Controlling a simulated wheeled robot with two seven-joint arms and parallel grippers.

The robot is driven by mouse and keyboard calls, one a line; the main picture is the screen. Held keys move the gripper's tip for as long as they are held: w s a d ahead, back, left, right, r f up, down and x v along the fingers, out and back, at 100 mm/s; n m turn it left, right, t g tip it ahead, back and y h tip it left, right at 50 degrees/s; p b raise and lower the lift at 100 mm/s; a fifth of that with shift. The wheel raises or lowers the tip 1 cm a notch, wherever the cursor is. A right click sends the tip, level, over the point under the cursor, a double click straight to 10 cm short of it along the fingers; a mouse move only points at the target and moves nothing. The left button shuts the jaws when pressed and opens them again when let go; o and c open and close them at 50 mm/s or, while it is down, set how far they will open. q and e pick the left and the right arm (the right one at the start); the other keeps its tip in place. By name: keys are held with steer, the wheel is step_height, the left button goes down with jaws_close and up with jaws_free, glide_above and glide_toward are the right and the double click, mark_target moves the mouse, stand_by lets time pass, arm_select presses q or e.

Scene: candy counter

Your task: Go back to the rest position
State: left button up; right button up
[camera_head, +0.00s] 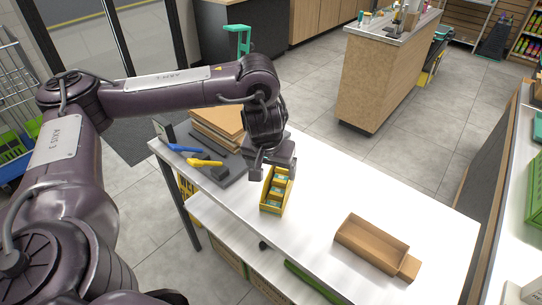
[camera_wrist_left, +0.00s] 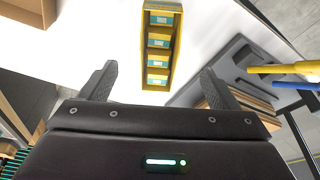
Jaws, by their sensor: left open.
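My left gripper (camera_head: 273,172) is above the white table, close over a yellow box (camera_head: 274,207) that holds several small teal-and-yellow packs. In the left wrist view its two fingers (camera_wrist_left: 160,82) are spread apart with nothing between them. The yellow box (camera_wrist_left: 173,80) stands in front of the fingers in that view, upright on the table. I cannot tell from these frames whether a finger touches it. My right gripper is not in view.
An open brown cardboard box (camera_head: 372,243) stands on the white table (camera_head: 320,200) to the right. A dark tray with blue (camera_head: 183,148) and yellow (camera_head: 205,162) tools and stacked cardboard (camera_head: 217,122) lie at the far left end. The table between the two boxes is clear.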

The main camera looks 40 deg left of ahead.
arm_select(q)
steer(key=shift+s+r, duration=0.1)
steer(key=shift+r, duration=0.25)
stand_by(0.3)
